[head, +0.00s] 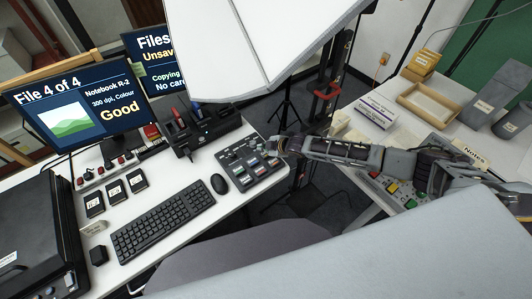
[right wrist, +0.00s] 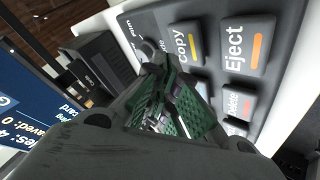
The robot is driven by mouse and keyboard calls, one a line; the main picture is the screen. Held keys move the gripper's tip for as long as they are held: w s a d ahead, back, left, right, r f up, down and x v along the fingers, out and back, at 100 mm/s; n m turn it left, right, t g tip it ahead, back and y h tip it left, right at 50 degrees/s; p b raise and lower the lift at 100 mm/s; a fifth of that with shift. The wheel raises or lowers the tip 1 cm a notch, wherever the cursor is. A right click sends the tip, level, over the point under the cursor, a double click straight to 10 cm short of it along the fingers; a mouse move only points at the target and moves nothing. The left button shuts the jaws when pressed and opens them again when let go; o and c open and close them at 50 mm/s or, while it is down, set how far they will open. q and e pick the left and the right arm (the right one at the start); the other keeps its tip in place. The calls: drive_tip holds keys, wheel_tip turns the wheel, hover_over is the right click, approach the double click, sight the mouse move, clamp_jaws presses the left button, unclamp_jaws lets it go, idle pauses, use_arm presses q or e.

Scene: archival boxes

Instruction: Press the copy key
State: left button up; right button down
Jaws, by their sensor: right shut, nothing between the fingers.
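The control pad (head: 252,163) is a dark grey slab with coloured-marked keys at the desk's right edge. In the right wrist view its copy key (right wrist: 187,43) is a grey key with a yellow bar, beside the Eject key (right wrist: 245,45) with an orange bar and the Delete key (right wrist: 239,103). My right gripper (head: 276,146) reaches in from the right over the pad's right end. In the wrist view its shut, empty fingertips (right wrist: 155,58) are close beside the copy key; I cannot tell whether they touch the pad. My left gripper is not in view.
Two monitors stand at the back left; the nearer screen (head: 80,105) reads "File 4 of 4" and "Good". A black card reader dock (head: 205,128), a mouse (head: 219,184) and a keyboard (head: 162,222) lie left of the pad. A white panel (head: 255,50) hangs above.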

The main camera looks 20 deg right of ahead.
sight(264, 155)
drive_tip(key=shift+r+p, duration=1)
drive_tip(key=shift+r, duration=0.25)
drive_tip(key=shift+r+p, duration=0.6)
drive_tip(key=shift+r, duration=0.45)
